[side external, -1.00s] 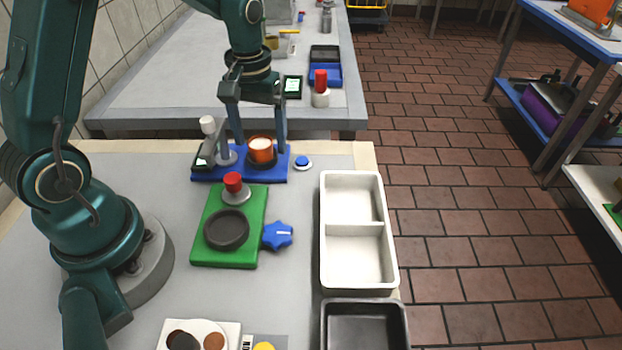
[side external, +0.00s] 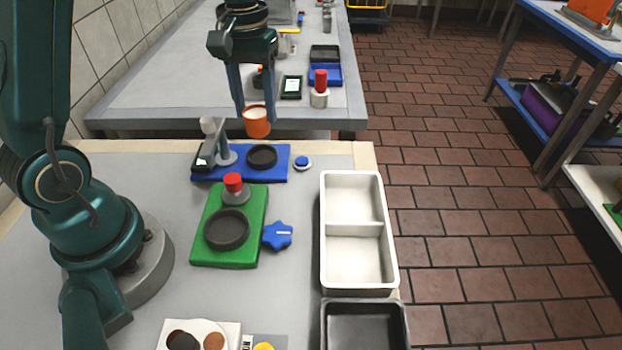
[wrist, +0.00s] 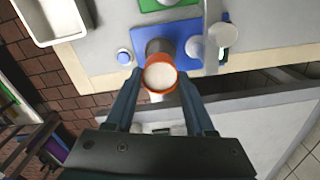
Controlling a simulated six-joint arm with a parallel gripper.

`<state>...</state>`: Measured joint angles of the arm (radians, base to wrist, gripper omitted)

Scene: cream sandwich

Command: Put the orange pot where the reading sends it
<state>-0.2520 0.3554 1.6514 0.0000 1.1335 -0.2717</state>
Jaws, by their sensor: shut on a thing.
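The orange pot (side external: 257,122) with pale contents is held upright in the air by my gripper (side external: 256,112), whose fingers are shut on it. In the wrist view the pot (wrist: 160,77) sits between the two fingertips (wrist: 160,85). Below it is the blue plate (side external: 278,170) with a dark round pad (side external: 262,156), now empty, and a grey post with a small display (side external: 203,158); its reading is too small to tell. The white two-part tray (side external: 327,235) stands to the right, both compartments empty.
A green plate (side external: 245,255) with a dark ring (side external: 227,229) and a red-topped knob (side external: 233,182) lies nearer. A blue star knob (side external: 278,236) and blue button (side external: 303,162) are beside the plates. A dark tray (side external: 365,304) stands in front of the white one.

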